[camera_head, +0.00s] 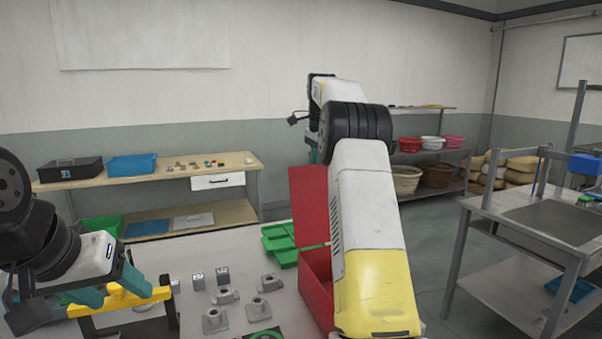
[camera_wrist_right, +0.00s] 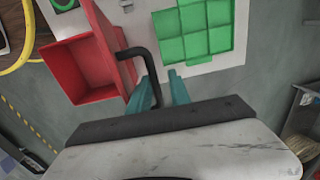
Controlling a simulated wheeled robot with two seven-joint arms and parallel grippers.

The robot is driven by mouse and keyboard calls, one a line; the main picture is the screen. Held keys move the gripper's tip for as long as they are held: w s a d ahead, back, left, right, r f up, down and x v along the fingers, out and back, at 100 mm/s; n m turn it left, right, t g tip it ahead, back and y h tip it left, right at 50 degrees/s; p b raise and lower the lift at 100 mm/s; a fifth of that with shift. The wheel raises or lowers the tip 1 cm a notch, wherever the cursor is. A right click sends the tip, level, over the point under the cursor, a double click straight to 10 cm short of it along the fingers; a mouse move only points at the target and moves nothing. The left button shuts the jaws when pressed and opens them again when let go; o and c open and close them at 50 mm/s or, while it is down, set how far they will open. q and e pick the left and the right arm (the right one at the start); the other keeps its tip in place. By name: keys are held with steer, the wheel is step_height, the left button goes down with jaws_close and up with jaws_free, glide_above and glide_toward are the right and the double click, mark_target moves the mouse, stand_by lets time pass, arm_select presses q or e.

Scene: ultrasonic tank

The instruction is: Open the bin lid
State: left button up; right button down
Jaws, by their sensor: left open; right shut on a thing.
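The red bin (camera_head: 316,287) stands on the table, partly hidden behind my right arm in the head view. Its red lid (camera_head: 308,207) stands up, roughly upright, and the bin's inside (camera_wrist_right: 82,68) shows in the right wrist view. A black bent handle (camera_wrist_right: 151,68) sticks out from the lid. My right gripper (camera_wrist_right: 162,82) is shut on this handle; in the head view my arm hides its fingers. My left gripper (camera_head: 125,290) is open, low at the left by a yellow-topped black stand (camera_head: 150,300), apart from the bin.
A green compartment tray (camera_head: 282,243) lies behind the bin. Several grey metal parts (camera_head: 215,318) stand on the white table left of the bin. A workbench (camera_head: 235,165) with blue and black boxes is at the back left; a metal table (camera_head: 490,205) is at the right.

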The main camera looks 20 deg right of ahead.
steer(key=c, duration=1.6)
jaws_free()
steer(key=shift+w+a+f, duration=0.25)
steer(key=shift+w, duration=0.2)
steer(key=shift+o, duration=0.5)
steer(key=shift+w+f, duration=0.15)
steer(key=shift+w, duration=0.1)
